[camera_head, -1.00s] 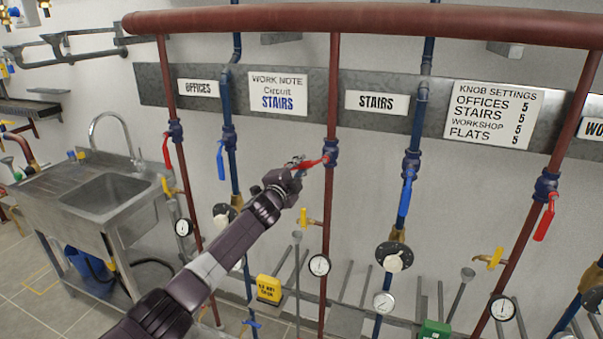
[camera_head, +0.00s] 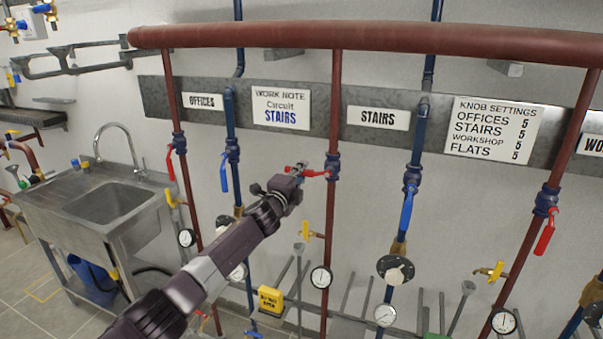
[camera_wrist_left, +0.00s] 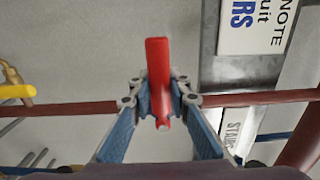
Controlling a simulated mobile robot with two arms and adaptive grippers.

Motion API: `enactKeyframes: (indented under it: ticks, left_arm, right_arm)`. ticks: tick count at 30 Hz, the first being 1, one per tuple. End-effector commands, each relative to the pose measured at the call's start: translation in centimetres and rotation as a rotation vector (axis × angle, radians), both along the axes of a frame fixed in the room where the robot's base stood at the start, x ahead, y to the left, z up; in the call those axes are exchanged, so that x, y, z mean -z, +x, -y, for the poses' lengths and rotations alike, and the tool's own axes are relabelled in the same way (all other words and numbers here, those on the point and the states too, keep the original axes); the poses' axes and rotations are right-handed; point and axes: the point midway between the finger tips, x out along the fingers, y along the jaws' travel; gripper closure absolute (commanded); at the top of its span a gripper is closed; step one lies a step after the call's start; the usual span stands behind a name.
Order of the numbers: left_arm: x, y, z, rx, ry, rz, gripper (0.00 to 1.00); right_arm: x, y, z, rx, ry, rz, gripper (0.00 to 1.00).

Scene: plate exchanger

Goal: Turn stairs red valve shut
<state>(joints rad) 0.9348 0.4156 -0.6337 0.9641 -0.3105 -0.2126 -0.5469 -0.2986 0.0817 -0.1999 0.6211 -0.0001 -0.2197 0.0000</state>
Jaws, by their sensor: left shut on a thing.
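The red valve handle (camera_head: 316,173) is on the red pipe (camera_head: 334,110) just left of the STAIRS sign (camera_head: 378,118). It sticks out left from the blue valve body (camera_head: 332,165), about crosswise to the pipe. My left gripper (camera_head: 300,171) is shut on the handle, coming from the lower left. In the left wrist view the red handle (camera_wrist_left: 158,65) runs between the fingertips (camera_wrist_left: 160,98), across the red pipe (camera_wrist_left: 80,109). The handle's outer part is partly hidden by the gripper in the head view. My right gripper is not in view.
Neighbouring pipes carry a red handle (camera_head: 171,164) and blue handles (camera_head: 223,178) (camera_head: 407,208), all hanging down. A yellow-handled tap (camera_head: 305,231) and a gauge (camera_head: 320,277) sit below on the same pipe. A sink (camera_head: 105,203) stands at left.

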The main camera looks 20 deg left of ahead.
Motion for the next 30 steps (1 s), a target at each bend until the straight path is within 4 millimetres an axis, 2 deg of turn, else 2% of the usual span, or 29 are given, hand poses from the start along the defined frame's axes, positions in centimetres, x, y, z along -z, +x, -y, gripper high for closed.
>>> enactKeyframes:
  ticks: [3,4,9,20,30]
  left_arm:
    - [-0.1,0.0,-0.1,-0.001,0.008,0.001,1.00]
    - [-0.1,0.0,-0.1,-0.001,0.008,0.001,0.82]
    - [-0.1,0.0,0.0,0.000,0.004,0.001,0.65]
    - [0.0,-0.2,0.0,0.000,0.001,0.001,0.65]
    - [0.0,-3.2,-0.1,0.002,0.003,0.001,0.65]
  right_arm:
    - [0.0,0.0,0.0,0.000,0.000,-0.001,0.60]
    - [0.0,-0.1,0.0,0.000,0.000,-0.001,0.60]
    - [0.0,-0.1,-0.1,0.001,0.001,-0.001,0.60]
    - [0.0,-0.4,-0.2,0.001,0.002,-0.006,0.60]
    - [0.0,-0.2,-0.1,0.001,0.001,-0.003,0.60]
